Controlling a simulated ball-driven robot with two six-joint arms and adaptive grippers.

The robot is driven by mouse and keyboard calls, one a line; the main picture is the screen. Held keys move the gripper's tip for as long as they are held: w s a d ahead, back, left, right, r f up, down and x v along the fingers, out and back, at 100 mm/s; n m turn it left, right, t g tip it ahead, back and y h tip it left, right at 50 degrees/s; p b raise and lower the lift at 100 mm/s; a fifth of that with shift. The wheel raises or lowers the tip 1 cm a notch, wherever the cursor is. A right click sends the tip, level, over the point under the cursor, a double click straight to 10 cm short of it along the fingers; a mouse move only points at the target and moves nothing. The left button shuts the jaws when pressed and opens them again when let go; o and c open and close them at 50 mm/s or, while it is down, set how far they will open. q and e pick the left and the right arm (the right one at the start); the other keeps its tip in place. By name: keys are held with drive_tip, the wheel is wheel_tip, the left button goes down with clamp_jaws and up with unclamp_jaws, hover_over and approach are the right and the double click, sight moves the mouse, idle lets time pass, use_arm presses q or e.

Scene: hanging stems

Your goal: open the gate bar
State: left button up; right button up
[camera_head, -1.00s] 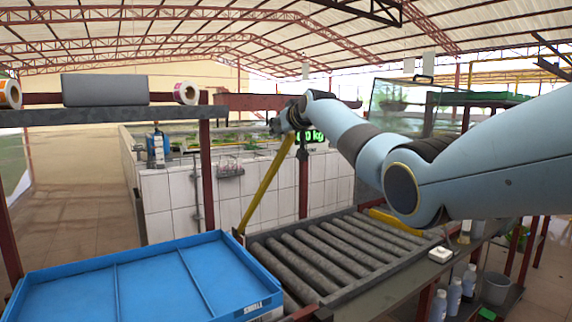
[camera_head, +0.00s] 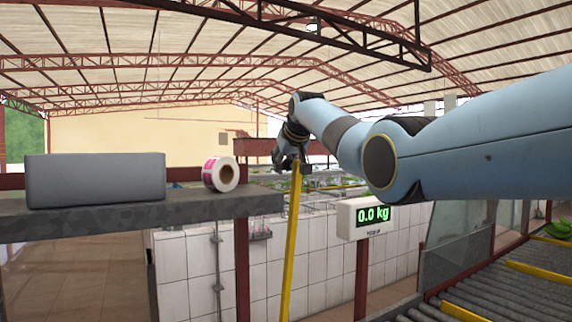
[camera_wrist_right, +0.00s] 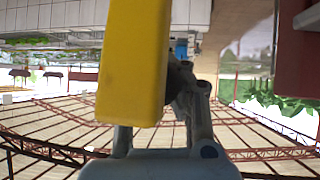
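The yellow gate bar (camera_head: 291,245) stands steeply, almost upright, in the head view; its lower end is out of the picture. My right gripper (camera_head: 294,163) is at the bar's upper end. In the right wrist view the gate bar (camera_wrist_right: 135,62) fills the middle, close to the camera. One finger of my right gripper (camera_wrist_right: 178,85) lies against the bar's edge with its dark pad; the other finger is mostly hidden behind the bar. My left gripper is not in view.
A grey shelf (camera_head: 110,219) at left carries a grey box (camera_head: 95,178) and a label roll (camera_head: 221,174). A scale display (camera_head: 364,216) reading 0.0 kg stands right of the bar. The roller conveyor (camera_head: 500,290) is at lower right. A white tiled wall (camera_head: 195,280) lies behind.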

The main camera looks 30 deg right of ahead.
drive_tip(key=o, duration=0.7)
drive_tip(key=shift+s+a+r, duration=0.1)
drive_tip(key=shift+s+r, duration=0.15)
drive_tip(key=shift+s, duration=0.6)
drive_tip(key=shift+o, duration=1)
drive_tip(key=shift+a, duration=0.1)
drive_tip(key=shift+o, duration=0.4)
drive_tip(key=shift+w+f, duration=0.15)
drive_tip(key=shift+w, duration=0.1)
drive_tip(key=shift+s, duration=0.15)
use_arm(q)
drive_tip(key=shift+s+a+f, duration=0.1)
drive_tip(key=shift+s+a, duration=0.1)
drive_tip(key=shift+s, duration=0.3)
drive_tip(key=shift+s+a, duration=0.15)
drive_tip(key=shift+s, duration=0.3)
use_arm(e)
drive_tip(key=v, duration=1.1)
